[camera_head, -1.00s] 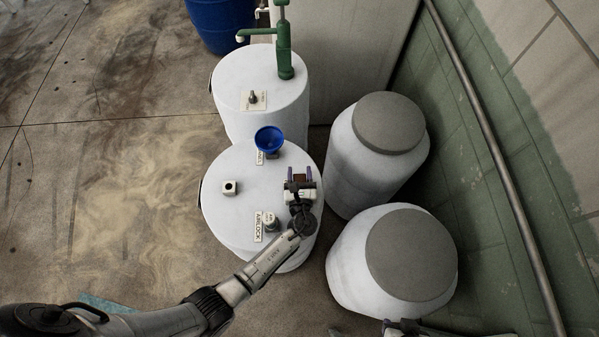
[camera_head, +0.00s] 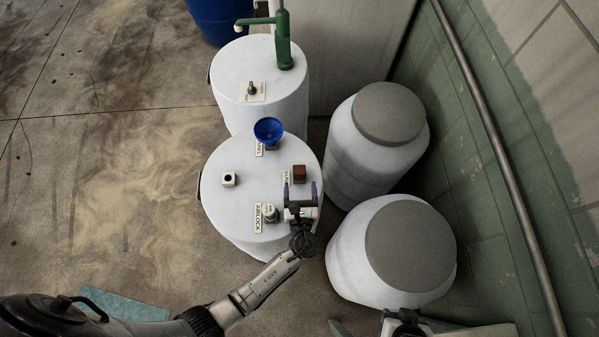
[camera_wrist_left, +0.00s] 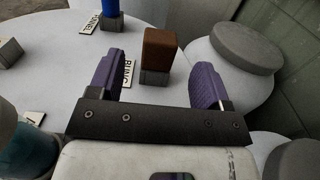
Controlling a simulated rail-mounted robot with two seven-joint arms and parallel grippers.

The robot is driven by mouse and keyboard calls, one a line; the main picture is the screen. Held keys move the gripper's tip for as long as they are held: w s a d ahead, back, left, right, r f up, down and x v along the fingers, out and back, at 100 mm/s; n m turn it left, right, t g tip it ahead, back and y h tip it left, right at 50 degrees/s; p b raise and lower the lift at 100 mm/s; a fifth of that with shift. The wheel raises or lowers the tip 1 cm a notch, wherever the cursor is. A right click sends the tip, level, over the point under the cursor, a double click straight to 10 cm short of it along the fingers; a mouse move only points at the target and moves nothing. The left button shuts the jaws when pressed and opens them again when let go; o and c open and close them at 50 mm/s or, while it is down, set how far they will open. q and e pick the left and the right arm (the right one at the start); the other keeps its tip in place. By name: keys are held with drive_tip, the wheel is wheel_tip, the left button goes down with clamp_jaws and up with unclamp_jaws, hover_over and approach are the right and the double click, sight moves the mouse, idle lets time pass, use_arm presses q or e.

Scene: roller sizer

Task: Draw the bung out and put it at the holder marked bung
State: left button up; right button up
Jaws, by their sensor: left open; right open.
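The bung (camera_head: 299,174), a brown block, stands upright on a small grey holder (camera_wrist_left: 154,78) on the white drum top. A label reading BUNG (camera_wrist_left: 128,72) lies beside it. The bung also shows in the left wrist view (camera_wrist_left: 158,48). My left gripper (camera_head: 300,190) is open and empty, just on the near side of the bung, with its purple fingers apart and not touching it. In the left wrist view my left gripper (camera_wrist_left: 156,80) has the bung beyond and between its fingers. My right gripper (camera_head: 404,324) is partly visible at the bottom edge, open.
A white block with a dark hole (camera_head: 229,179), a blue funnel (camera_head: 268,129) and an airlock piece (camera_head: 270,212) share the drum top (camera_head: 225,215). A drum with a green pump (camera_head: 283,55) stands behind. Two grey-lidded drums (camera_head: 388,112) (camera_head: 410,245) stand to the right.

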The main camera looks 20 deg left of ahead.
use_arm(q)
drive_tip(key=shift+v, duration=2.9)
